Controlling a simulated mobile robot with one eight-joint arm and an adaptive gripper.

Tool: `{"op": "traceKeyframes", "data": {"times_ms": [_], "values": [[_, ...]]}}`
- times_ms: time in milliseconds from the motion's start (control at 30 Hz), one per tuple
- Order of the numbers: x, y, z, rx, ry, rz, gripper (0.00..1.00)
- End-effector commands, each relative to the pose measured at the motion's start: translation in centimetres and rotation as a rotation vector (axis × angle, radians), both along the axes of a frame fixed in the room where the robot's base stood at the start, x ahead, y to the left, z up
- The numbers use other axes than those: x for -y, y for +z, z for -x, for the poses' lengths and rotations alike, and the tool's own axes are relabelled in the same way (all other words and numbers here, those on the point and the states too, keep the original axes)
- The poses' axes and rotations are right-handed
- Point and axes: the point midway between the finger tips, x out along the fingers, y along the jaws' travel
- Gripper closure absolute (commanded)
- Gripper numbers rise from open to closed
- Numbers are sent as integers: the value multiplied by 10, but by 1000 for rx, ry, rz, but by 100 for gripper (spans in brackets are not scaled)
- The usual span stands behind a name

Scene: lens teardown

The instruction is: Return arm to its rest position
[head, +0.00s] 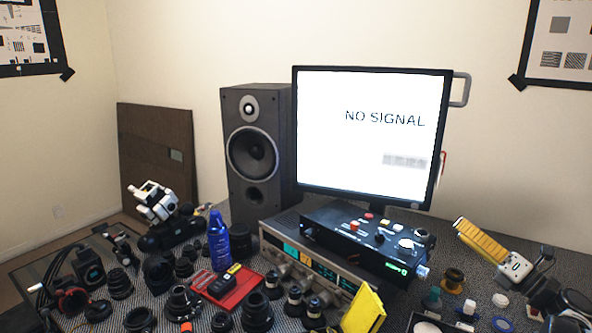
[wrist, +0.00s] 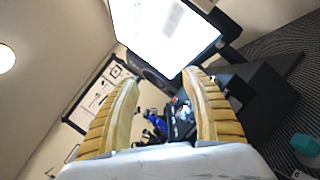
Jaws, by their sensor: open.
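My gripper (head: 461,224) is at the right of the head view, raised above the bench with its ribbed yellow fingers pointing up and left, toward the monitor. In the wrist view my gripper (wrist: 161,78) shows two yellow fingers spread apart with a clear gap between them. Nothing is held between them. My white wrist body and dark arm link run down to the lower right corner of the head view. The rest of my arm is out of frame.
A monitor (head: 372,135) reading "NO SIGNAL" stands behind a black control box (head: 368,240), left of my gripper. A speaker (head: 254,150), blue bottle (head: 218,240), red tray (head: 240,292) and several dark lenses crowd the bench. Small jars and caps lie below my gripper.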

Motion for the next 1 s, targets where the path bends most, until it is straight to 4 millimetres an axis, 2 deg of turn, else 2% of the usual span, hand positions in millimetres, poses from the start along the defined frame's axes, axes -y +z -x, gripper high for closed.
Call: {"op": "traceKeyframes", "data": {"times_ms": [33, 100, 200, 300, 367, 467, 533, 667, 700, 833, 900, 1000], "values": [[-11, 41, -12, 6, -49, -113, 45], [-15, 87, -23, 2, -129, -292, 45], [-20, 133, -26, -27, -230, -565, 45], [-28, 155, -18, -87, -319, -851, 45], [-36, 155, -8, -139, -369, -1025, 45], [-55, 137, 17, -255, -457, -1309, 45], [-76, 112, 41, -358, -523, -1500, 45], [-129, 48, 99, -595, -671, -1818, 45], [-147, 28, 120, -671, -720, -1896, 45], [-197, -25, 181, -889, -874, -2068, 45], [-219, -45, 209, -982, -946, -2122, 45], [-239, -64, 238, -1079, -1023, -2165, 45]]}}
